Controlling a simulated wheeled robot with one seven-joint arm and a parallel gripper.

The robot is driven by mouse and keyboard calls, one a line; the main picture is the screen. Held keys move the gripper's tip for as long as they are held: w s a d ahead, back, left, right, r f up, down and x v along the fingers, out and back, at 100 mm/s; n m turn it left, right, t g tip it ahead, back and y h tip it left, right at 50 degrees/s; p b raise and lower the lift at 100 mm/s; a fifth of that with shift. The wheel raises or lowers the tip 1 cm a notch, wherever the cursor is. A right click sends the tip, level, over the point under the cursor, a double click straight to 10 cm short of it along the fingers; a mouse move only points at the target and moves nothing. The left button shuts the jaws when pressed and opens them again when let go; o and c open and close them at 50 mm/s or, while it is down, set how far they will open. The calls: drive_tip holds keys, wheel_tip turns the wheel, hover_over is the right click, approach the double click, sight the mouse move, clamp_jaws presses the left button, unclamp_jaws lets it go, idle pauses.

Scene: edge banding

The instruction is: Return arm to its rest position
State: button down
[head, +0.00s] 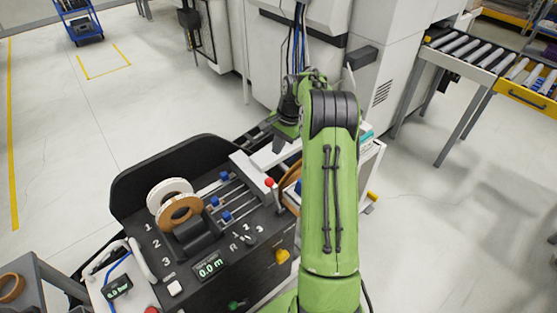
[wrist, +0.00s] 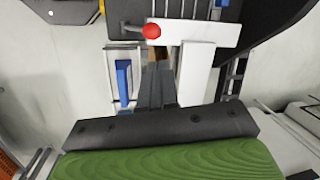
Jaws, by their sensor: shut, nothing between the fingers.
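My green arm (head: 332,190) rises from the bottom of the head view, bends at a dark joint at the top and comes back down on the left side. My gripper (head: 285,133) hangs beside the right end of the black edge banding machine (head: 150,203). In the wrist view my gripper (wrist: 157,72) shows as dark fingers, shut and empty, pointing at a white bracket. A red knob (wrist: 152,31) lies just past the fingertips. The arm hides part of the area right of the machine in the head view.
Tape rolls, one white (head: 160,190) and one brown (head: 180,214), stand on the machine near blue sliders (head: 227,216). A large white machine stands behind. A roller conveyor (head: 490,62) is at the upper right. Floor at left and right is open.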

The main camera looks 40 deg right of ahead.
drive_tip(key=shift+s+d+r, duration=0.1)
drive_tip(key=shift+d+r, duration=0.05)
drive_tip(key=shift+r, duration=0.4)
drive_tip(key=s+a+r+n+t+h, duration=0.1)
drive_tip(key=s+a+r+n, duration=0.3)
drive_tip(key=a+r, duration=0.45)
drive_tip(key=s+a+r+n+h, duration=0.1)
drive_tip(key=s+a+r+n, duration=0.2)
drive_tip(key=s+a+r, duration=0.35)
drive_tip(key=s+a+n+t, duration=0.1)
drive_tip(key=s+a+n, duration=0.3)
drive_tip(key=s, duration=0.4)
drive_tip(key=s+a+n+t, duration=0.2)
drive_tip(key=s+a, duration=0.4)
drive_tip(key=s, duration=0.3)
drive_tip(key=shift+s+n+b, duration=0.25)
drive_tip(key=shift+n+b, duration=0.1)
drive_tip(key=shift+n, duration=0.55)
